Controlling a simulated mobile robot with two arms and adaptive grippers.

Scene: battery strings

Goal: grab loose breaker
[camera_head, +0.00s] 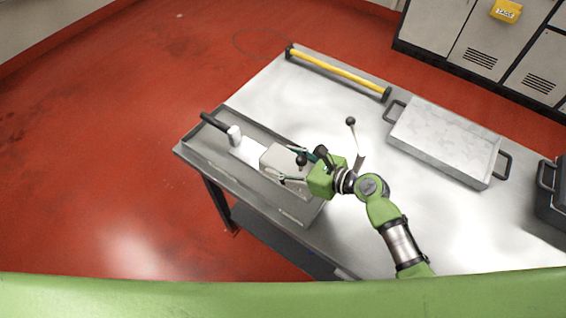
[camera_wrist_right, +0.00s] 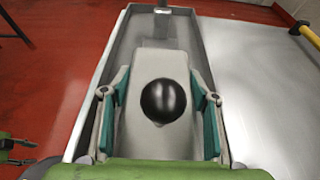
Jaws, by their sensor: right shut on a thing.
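The loose breaker (camera_head: 283,157) is a pale grey block with a black ball knob. It is in the long metal tray (camera_head: 296,212) along the table's near left edge. My right gripper (camera_head: 291,168) is shut on it. In the right wrist view, the breaker (camera_wrist_right: 128,132) is between the teal-padded fingers (camera_wrist_right: 160,120), one on each side, and its black knob faces the camera. The breaker's underside is hidden, so I cannot tell whether it touches the tray floor. My left gripper does not show in the head view.
A black-handled tool with a pale head (camera_head: 234,135) is at the tray's far end. A black-knobbed lever (camera_head: 351,122) stands beside my right wrist. A yellow bar (camera_head: 338,72), a handled metal box (camera_head: 446,138) and a dark case (camera_head: 556,198) are on the table (camera_head: 270,95).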

